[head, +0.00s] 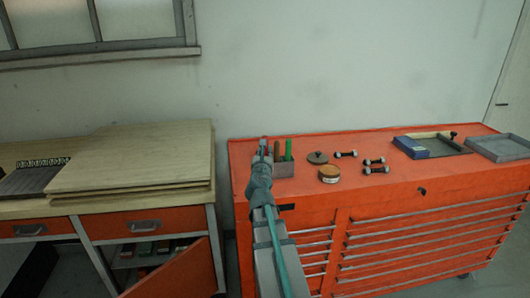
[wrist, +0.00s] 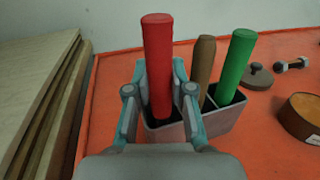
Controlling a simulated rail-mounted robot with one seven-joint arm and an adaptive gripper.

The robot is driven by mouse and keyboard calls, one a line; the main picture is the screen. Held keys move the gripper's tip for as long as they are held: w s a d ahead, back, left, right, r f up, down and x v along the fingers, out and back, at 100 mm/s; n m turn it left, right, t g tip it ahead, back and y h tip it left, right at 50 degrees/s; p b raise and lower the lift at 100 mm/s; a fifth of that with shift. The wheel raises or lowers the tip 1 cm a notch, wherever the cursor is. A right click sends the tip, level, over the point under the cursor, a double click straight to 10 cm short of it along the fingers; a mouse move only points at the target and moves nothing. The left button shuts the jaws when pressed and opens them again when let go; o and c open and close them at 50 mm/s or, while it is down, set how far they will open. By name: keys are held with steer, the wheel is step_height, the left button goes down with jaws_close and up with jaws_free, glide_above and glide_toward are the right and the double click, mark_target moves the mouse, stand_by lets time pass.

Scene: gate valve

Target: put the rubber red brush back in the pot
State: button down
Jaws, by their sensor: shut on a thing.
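The red brush (wrist: 158,62) has a red rubber handle and stands nearly upright between the fingers of my gripper (wrist: 160,92) in the wrist view. Its lower end is at or inside the left compartment of the grey pot (wrist: 222,124); my gripper hides part of this. The pot (head: 285,169) stands at the left end of the red cabinet top in the head view. A brown handle (wrist: 203,62) and a green handle (wrist: 236,62) stand in the pot, right of the red one. My gripper is shut on the red brush.
On the red cabinet top (head: 390,152), right of the pot, are a round dark lid (head: 317,157), a round brown tin (head: 328,173), several small dumbbell-shaped parts (head: 376,170) and trays (head: 498,148). A wooden workbench with stacked boards (head: 140,158) stands at the left.

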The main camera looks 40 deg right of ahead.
steer(key=c, duration=0.9)
jaws_free()
steer(key=shift+c, duration=0.2)
